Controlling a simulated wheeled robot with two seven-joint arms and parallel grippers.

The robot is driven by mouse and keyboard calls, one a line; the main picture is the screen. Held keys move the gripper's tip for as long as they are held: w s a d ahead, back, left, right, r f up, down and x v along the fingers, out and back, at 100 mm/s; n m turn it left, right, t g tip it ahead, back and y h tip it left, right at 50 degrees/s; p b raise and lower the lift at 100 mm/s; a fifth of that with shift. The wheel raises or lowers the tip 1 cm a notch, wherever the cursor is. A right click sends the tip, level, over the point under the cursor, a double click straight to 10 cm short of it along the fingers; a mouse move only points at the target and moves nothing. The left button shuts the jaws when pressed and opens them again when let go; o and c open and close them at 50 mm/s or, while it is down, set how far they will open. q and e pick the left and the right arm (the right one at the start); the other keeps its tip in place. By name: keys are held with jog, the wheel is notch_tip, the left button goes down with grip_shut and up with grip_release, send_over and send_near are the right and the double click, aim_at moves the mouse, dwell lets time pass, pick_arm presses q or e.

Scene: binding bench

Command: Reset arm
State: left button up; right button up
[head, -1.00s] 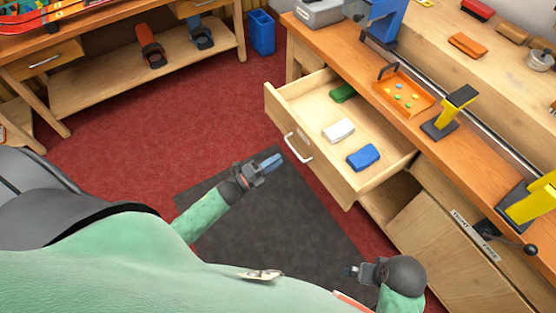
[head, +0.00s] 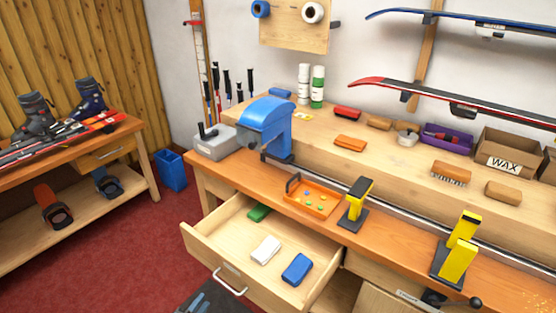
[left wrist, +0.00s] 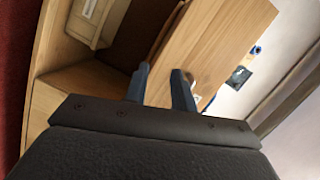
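My left gripper (head: 200,303) shows only in part at the bottom edge of the head view, below the open drawer (head: 205,247). In the left wrist view its two dark fingers (left wrist: 162,85) stand apart with nothing held between them. Wooden furniture surfaces lie beyond the fingers. The gripper is clear of the drawer handle (head: 229,283) in the head view. My right gripper is out of view.
The pulled-out drawer holds a green block (head: 259,212), a white block (head: 265,249) and a blue block (head: 297,268). The workbench (head: 400,233) carries an orange tray (head: 312,199) and yellow clamps (head: 358,200). Red floor (head: 130,250) lies open at left.

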pick_arm(q)
jog(key=s+a+n+g+y, duration=0.45)
jog(key=n+g+y, duration=0.3)
jog(key=n, duration=0.45)
jog(key=s+d+r+n+g+h, duration=0.1)
jog(key=s+d+r+g, duration=0.1)
jog(key=s+d, duration=0.2)
jog(key=s+d+r+n+g, duration=0.2)
jog(key=s+d, duration=0.3)
jog(key=s, duration=0.6)
jog(key=s+d+r+n+g+h, duration=0.1)
jog(key=s+d+r, duration=0.3)
jog(key=s, duration=0.4)
jog(key=shift+d+n+g+h, duration=0.35)
jog(key=shift+d+n+g, duration=0.05)
jog(key=shift+g, duration=0.45)
